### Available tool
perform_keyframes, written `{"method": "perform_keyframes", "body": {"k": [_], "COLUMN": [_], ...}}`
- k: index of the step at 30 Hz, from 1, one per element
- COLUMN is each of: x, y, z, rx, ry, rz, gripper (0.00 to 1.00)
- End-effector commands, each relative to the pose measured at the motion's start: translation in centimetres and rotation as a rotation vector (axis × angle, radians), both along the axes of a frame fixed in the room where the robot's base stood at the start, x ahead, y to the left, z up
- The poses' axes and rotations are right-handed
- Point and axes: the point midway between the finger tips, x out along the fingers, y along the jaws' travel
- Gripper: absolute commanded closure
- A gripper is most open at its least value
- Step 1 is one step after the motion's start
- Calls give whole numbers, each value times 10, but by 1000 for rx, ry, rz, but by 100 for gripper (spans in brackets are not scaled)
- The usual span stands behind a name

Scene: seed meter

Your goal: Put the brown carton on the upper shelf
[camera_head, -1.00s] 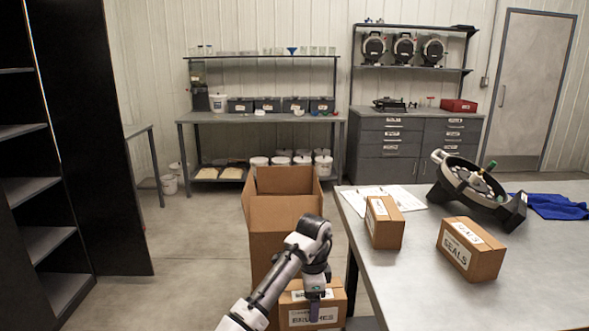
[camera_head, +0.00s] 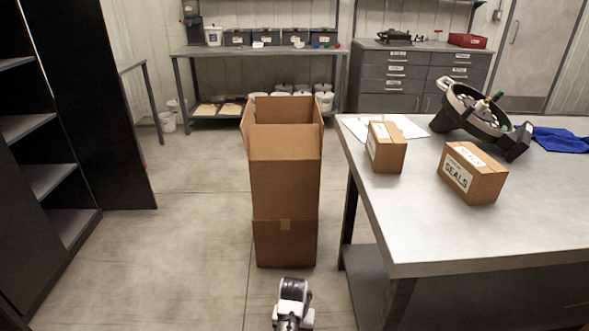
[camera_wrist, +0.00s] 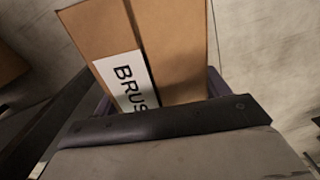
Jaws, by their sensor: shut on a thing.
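The brown carton (camera_wrist: 180,45) fills the top middle of the wrist view, with a white label reading "BRUS", the rest cut off. My gripper (camera_wrist: 160,95) is shut on it, with purple fingers showing at its left and right sides; the dark gripper body hides the carton's near end. In the head view only part of my arm shows at the bottom edge; the gripper and held carton are out of that view. A black shelf unit at the left has several grey shelves, one higher (camera_head: 25,127) and one lower (camera_head: 48,180).
A tall open cardboard box (camera_head: 285,185) stands on the floor ahead. The metal table (camera_head: 430,220) at the right bears a small carton (camera_head: 386,148), a SEALS carton (camera_head: 473,174) and a round black device (camera_head: 478,115). The floor between shelf unit and box is clear.

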Motion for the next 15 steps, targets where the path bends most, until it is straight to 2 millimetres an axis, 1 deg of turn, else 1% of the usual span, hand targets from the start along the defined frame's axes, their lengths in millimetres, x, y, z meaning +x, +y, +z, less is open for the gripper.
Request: {"method": "perform_keyframes", "body": {"k": [1, 6, 15], "x": [-8, -23, -27], "y": [-1, -2, -4], "z": [-10, -26, -29], "rx": [-4, -1, 0], "ry": [1, -2, -4], "rz": [36, 116, 135], "gripper": [65, 65, 65]}}
